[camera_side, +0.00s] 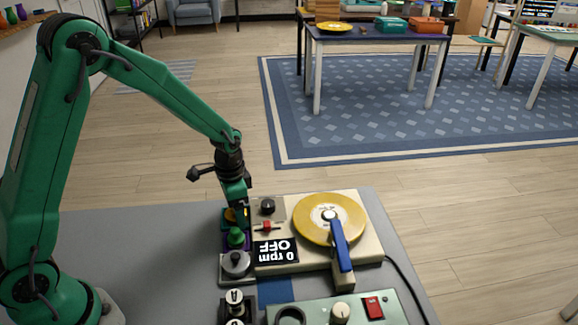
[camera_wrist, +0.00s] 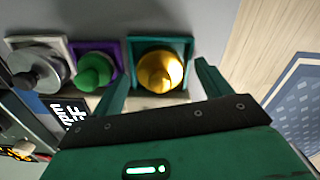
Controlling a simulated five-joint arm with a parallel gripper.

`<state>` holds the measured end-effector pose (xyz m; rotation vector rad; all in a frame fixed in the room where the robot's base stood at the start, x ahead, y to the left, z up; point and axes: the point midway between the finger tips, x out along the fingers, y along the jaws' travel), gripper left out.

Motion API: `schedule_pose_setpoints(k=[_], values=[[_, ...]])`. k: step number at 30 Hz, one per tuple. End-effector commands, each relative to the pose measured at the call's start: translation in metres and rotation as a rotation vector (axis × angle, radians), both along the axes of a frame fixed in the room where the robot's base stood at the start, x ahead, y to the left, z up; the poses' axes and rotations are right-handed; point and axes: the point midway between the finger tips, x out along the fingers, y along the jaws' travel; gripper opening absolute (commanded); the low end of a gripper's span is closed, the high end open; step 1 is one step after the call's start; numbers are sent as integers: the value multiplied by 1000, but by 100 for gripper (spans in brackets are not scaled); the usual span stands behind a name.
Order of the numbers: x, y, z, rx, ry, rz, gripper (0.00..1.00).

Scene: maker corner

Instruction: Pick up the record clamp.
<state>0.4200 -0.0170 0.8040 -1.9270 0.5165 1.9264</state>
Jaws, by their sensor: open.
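Three knobbed pieces stand in a row on square pads at the left of the record player. A gold one (camera_wrist: 160,71) sits on a teal pad, a green one (camera_wrist: 95,71) on a purple pad, and a grey metal disc with a dark knob (camera_wrist: 38,68) on a pale pad. No label shows which is the record clamp. My gripper (camera_wrist: 162,75) is open and empty, its fingers on either side of the gold piece in the wrist view. In the side view my gripper (camera_side: 236,203) is low over the gold piece, partly hiding it.
The record player (camera_side: 365,220) carries a yellow record (camera_side: 318,206) and a blue tonearm (camera_side: 341,250); its display (camera_side: 275,251) reads 0 rpm OFF. A pale green panel (camera_side: 308,316) with knobs is in front. The grey table (camera_side: 130,240) is clear at left.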

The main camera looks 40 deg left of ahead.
Motion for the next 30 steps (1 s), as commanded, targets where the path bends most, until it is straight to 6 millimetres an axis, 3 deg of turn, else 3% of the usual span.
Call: schedule_pose_setpoints(k=[10, 19, 30], values=[[0, 0, 0, 0, 0, 0, 77], [0, 0, 1, -1, -1, 0, 22], [1, 0, 4, 0, -2, 0, 22]])
